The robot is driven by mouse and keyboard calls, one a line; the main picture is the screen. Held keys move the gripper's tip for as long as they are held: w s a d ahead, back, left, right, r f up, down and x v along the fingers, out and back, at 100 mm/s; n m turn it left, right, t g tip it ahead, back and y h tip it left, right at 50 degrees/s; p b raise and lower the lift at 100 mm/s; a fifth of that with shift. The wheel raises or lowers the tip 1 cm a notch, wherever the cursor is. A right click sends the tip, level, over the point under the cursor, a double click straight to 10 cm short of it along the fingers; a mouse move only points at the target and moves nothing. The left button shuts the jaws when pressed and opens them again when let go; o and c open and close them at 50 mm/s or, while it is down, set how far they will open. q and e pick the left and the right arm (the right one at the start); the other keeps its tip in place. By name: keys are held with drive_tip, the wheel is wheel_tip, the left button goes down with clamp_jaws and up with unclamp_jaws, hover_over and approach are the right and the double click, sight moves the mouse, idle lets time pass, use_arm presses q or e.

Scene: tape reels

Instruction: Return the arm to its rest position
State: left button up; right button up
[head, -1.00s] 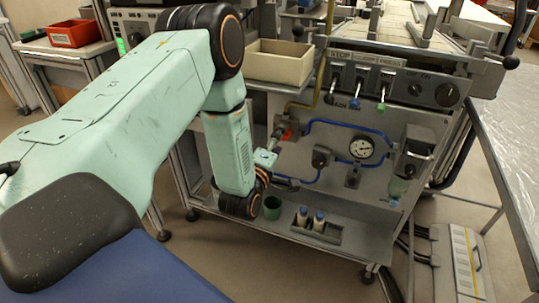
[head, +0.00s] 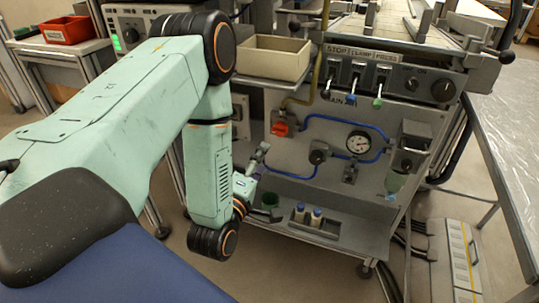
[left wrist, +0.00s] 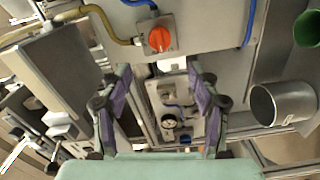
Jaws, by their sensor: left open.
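My left arm (head: 100,120) comes in from the left of the head view, bends down at the elbow and ends low in front of the machine panel. My left gripper (head: 258,160) points up and right, just left of the panel, apart from it. In the left wrist view the left gripper's two purple-padded fingers (left wrist: 157,98) stand wide apart with nothing between them. The orange rotary knob (left wrist: 160,38) on its grey box is beyond the fingertips; in the head view the knob (head: 280,129) is uncovered. My right gripper is not in view.
A pressure gauge (head: 358,142), blue hoses and a levered control box (head: 390,75) are on the machine. A beige bin (head: 273,57) stands on a side shelf. Bottles (head: 307,215) sit in a lower tray. A metal cup (left wrist: 283,103) is at right in the wrist view. Floor is free in front.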

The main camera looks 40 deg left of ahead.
use_arm(q)
drive_tip(key=s+d+f+m+g+h+p, duration=0.1)
drive_tip(key=s+d+f+m+g+h, duration=0.15)
drive_tip(key=s+f+m+g, duration=0.35)
drive_tip(key=s+d+f+m+g+h, duration=0.1)
drive_tip(key=s+d+f+m+g, duration=0.2)
drive_tip(key=f+m, duration=0.35)
drive_tip(key=s+d+f+m+g+p, duration=0.1)
drive_tip(key=s+g, duration=0.3)
drive_tip(key=s, duration=0.5)
drive_tip(key=s+d+m+g+p, duration=0.3)
drive_tip(key=s+d+m+g, duration=0.1)
drive_tip(key=s, duration=0.6)
drive_tip(key=shift+s+f+m+h, duration=0.25)
drive_tip(key=shift+f+m+h, duration=0.1)
drive_tip(key=shift+h, duration=0.1)
drive_tip(key=shift+a, duration=0.1)
drive_tip(key=shift+c, duration=0.6)
